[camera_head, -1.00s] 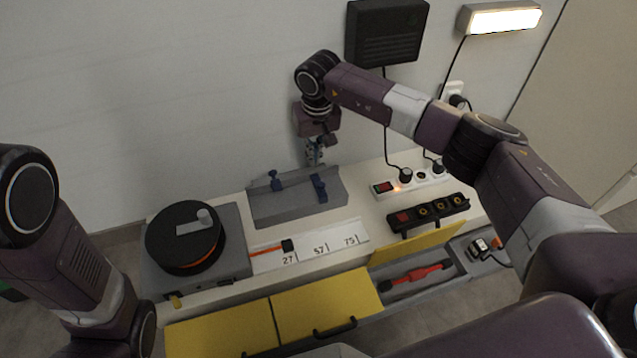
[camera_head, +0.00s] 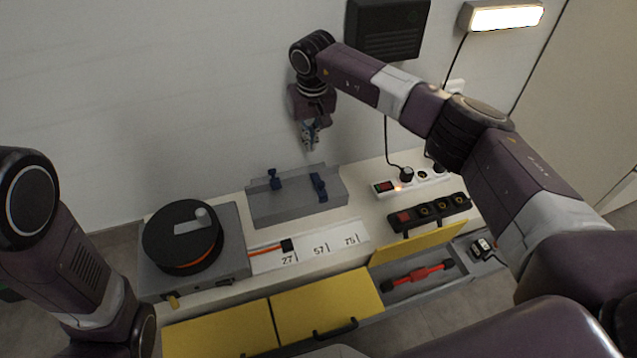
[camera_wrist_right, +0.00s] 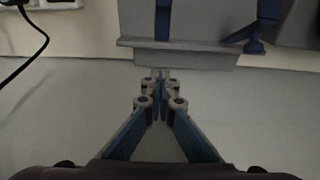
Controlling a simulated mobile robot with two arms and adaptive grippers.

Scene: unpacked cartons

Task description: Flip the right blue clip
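The right blue clip (camera_head: 319,188) is a dark blue bar lying across the grey angled fixture (camera_head: 299,205) on the bench. It also shows at the top of the right wrist view (camera_wrist_right: 163,20). The left blue clip (camera_head: 275,181) sits on the same fixture; in the wrist view it appears right of the other clip (camera_wrist_right: 255,42). My right gripper (camera_head: 310,143) is raised above and behind the fixture, apart from both clips. In the wrist view its fingertips (camera_wrist_right: 160,78) meet with nothing between them. My left gripper is out of view.
A black cable reel (camera_head: 184,240) stands left of the fixture. A white power strip (camera_head: 412,181) and a black socket block (camera_head: 429,212) are at the right. A marked white strip (camera_head: 318,246) lies in front. Yellow doors (camera_head: 327,303) line the front edge.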

